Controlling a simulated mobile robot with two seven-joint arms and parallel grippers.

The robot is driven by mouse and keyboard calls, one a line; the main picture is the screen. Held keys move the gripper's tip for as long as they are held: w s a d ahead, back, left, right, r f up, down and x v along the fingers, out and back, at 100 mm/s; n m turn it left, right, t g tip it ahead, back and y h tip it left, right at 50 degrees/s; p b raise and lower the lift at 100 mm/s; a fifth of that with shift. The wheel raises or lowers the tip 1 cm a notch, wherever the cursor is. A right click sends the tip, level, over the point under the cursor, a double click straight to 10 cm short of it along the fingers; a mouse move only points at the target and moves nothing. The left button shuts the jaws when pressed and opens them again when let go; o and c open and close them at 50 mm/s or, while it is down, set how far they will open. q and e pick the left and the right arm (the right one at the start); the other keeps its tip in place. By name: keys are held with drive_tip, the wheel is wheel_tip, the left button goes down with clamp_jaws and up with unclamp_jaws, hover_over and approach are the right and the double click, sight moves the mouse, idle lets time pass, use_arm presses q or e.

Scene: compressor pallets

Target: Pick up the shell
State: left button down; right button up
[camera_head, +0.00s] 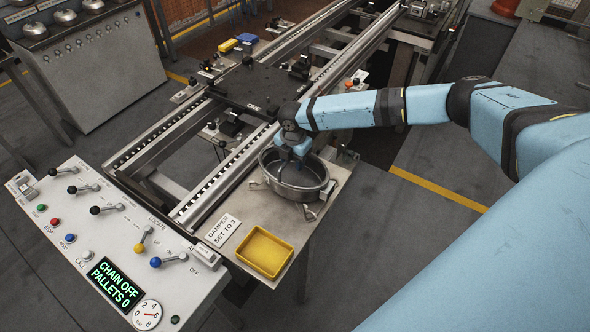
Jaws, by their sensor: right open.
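The shell (297,187) looks like a round grey metal bowl with wire clips at its sides. It sits upright on the bench plate beside the conveyor. My right gripper (294,158) is above and partly within the shell's opening, pointing down near its far rim. The jaws are open; the fingertips are small and partly hidden by the rim and the wrist, and I cannot tell whether they touch the shell. My left gripper is out of view.
A yellow tray (288,262) and a "DAMPER SET TO 3" card (222,230) lie in front of the shell. The control panel (85,252) with levers stands at left. Conveyor rails (225,184) run behind, carrying a dark pallet (250,90). Floor at right is clear.

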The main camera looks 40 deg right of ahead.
drive_tip(key=shift+f, duration=0.15)
drive_tip(key=shift+c, duration=0.5)
clamp_jaws()
idle(1.0)
drive_tip(key=shift+w, duration=0.1)
